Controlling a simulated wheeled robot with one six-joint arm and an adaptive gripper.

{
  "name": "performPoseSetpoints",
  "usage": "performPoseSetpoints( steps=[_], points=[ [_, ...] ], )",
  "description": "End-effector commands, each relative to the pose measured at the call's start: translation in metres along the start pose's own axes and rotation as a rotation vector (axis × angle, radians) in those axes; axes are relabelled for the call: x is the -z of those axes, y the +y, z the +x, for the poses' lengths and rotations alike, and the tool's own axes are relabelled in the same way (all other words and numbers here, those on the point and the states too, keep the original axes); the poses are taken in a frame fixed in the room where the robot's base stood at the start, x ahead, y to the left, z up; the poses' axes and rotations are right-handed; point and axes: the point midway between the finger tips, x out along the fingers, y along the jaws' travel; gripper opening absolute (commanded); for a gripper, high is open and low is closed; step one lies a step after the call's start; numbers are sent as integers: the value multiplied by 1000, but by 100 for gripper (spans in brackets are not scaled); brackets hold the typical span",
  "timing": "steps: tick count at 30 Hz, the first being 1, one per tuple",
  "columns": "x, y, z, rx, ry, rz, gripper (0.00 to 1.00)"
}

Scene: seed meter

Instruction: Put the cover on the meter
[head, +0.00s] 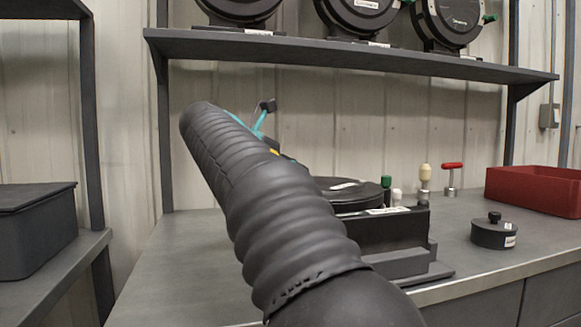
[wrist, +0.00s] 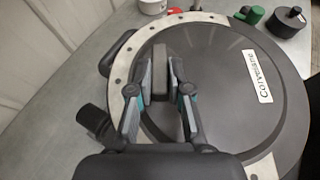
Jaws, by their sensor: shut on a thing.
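The meter (head: 385,230) stands on the bench with a dark box-like base and a small white label, partly hidden behind my arm. A round dark disc, which looks like the cover (head: 347,196), lies over its top. In the wrist view the cover (wrist: 225,100) is a broad dark disc with a white name label. A pale bolted rim (wrist: 121,75) shows along its left side and at lower right. My gripper (wrist: 160,80) is shut on an upright dark grip piece of the cover, between its two fingers. Whether the cover is fully seated is unclear.
Bottles and a red-handled tool (head: 452,178) stand behind the meter. A black knobbed weight (head: 494,232) and a red bin (head: 535,190) are to the right. A shelf (head: 350,55) with round meters hangs above. A dark bin (head: 35,230) stands left.

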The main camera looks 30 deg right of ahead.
Motion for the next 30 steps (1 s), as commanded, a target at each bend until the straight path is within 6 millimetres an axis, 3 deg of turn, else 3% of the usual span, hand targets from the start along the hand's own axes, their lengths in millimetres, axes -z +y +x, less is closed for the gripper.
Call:
performPoseSetpoints(
  steps=[30],
  points=[
    [5,0,2,0,-1,1,0]
  ],
)
